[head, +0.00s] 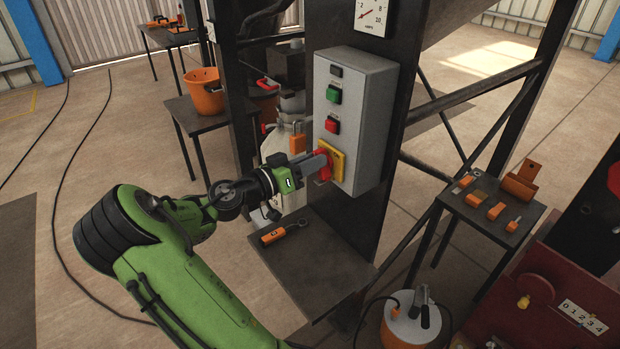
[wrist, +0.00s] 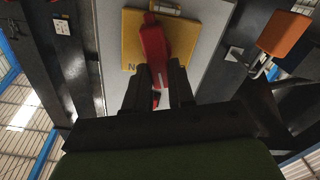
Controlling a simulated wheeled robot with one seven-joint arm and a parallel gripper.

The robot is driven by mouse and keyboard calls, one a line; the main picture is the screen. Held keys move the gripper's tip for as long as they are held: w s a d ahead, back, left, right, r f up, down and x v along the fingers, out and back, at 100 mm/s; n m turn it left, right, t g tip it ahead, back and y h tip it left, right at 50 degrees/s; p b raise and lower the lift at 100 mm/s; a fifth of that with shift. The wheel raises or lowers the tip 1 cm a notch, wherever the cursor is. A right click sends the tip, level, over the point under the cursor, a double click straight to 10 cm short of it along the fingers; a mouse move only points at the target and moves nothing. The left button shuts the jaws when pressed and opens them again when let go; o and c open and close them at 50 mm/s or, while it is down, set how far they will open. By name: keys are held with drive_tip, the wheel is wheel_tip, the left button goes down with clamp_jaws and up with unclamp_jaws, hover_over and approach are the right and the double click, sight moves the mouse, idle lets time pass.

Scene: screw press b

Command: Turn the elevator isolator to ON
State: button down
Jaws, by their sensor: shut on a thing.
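The elevator isolator is a red rotary handle (head: 324,172) on a yellow plate (head: 337,156), low on the front of a grey control box (head: 371,119). My gripper (head: 318,165) is at the handle in the head view. In the wrist view the red handle (wrist: 153,45) runs down from the yellow plate (wrist: 131,37) between the two dark fingers of my gripper (wrist: 159,88), which are shut on it. The fingers hide part of the handle. Most lettering on the plate is hidden or too small to read.
Above the isolator are a red button (head: 332,126) and a green button (head: 333,94). An orange padlock (head: 297,138) hangs left of the box and shows in the wrist view (wrist: 285,35). A dark shelf (head: 310,268) below holds an orange tool (head: 273,236).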

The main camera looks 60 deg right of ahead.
drive_tip(key=shift+s+a+f+m+b, duration=0.1)
drive_tip(key=shift+s+m+b, duration=0.05)
drive_tip(key=shift+m+b, duration=1)
drive_tip(key=shift+s+a+m+b, duration=0.1)
drive_tip(key=shift+m+b, duration=0.85)
drive_tip(key=shift+b, duration=0.3)
drive_tip(key=c, duration=1)
unclamp_jaws()
drive_tip(key=shift+o, duration=0.2)
drive_tip(key=p+v, duration=0.3)
drive_tip(key=v, duration=1.2)
drive_tip(key=shift+w+a, duration=0.2)
drive_tip(key=shift+a, duration=0.15)
